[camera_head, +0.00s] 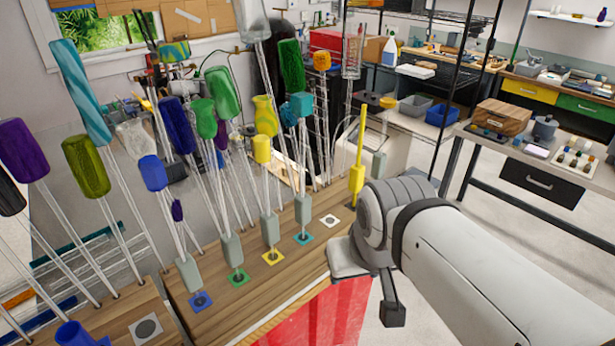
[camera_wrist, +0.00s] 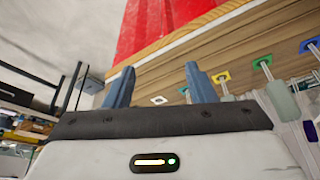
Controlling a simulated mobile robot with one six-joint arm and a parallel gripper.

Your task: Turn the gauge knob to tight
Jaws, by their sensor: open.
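I cannot pick out a gauge knob for certain in either view. A yellow upright post (camera_head: 357,170) with a wider foot stands at the right end of the wooden bench top (camera_head: 310,250), and a white square pad with a dark centre (camera_head: 329,220) lies beside it. My gripper (camera_wrist: 158,82) is open and empty in the wrist view, its two blue-grey fingers apart. The white pad (camera_wrist: 159,100) shows beyond the gap between them. In the head view my wrist is at the bench's right end, and I cannot make out the fingers there.
Glass rods with coloured tops, such as a green one (camera_head: 222,92), crowd the bench. A row of coloured pads, including a blue one (camera_head: 201,299), lies along its front. Red panel (camera_head: 320,312) is below. A side table with a wooden box (camera_head: 502,118) stands right.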

